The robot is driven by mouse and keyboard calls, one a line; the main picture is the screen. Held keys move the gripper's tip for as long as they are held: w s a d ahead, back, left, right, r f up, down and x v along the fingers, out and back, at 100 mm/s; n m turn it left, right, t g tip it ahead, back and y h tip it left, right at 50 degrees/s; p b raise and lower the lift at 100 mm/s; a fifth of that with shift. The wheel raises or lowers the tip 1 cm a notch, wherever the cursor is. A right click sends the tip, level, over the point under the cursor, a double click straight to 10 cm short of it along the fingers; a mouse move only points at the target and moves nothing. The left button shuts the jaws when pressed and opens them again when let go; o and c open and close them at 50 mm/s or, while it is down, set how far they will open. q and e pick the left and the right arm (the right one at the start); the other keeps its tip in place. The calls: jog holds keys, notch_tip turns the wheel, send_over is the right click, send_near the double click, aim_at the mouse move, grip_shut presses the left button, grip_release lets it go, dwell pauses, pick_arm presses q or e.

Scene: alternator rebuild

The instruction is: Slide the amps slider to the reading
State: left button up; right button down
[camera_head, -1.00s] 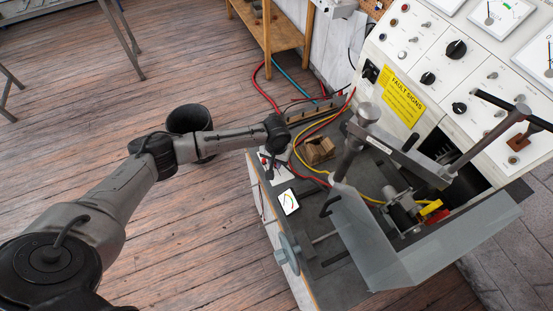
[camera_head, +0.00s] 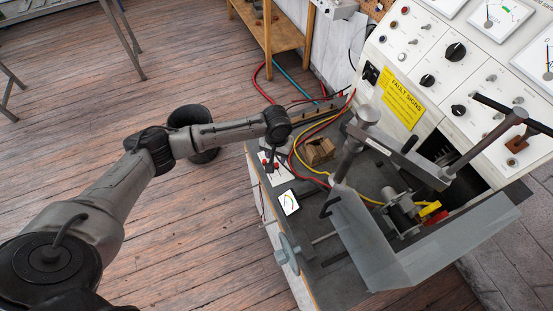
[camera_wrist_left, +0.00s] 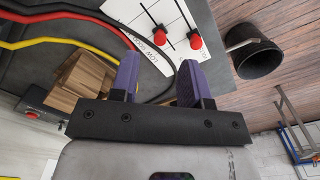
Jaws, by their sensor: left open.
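A white slider plate (camera_wrist_left: 150,15) shows in the left wrist view with dark slots and two red slider knobs, one on the left (camera_wrist_left: 160,37) and one on the right (camera_wrist_left: 195,40). Its printed label is only partly readable, so I cannot tell which knob is amps. The plate also shows at the bench's left edge in the head view (camera_head: 280,178). My left gripper (camera_wrist_left: 158,75) is open, its purple fingers apart and nothing between them. The knobs lie beyond the fingertips, the right knob close to the right finger. In the head view the left gripper (camera_head: 270,158) hangs over the plate. My right gripper is not in view.
A small gauge card (camera_head: 289,203) lies near the plate. A wooden block (camera_head: 319,151), red and yellow cables, and a clear shield (camera_head: 370,245) occupy the bench. A control panel with a yellow sign (camera_head: 402,97) stands behind. A black bin (camera_wrist_left: 257,58) is on the floor.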

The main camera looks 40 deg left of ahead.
aim_at(276, 164)
pick_arm(q)
notch_tip(276, 164, up, 9)
jog(key=shift+p, duration=0.4)
dwell(0.5)
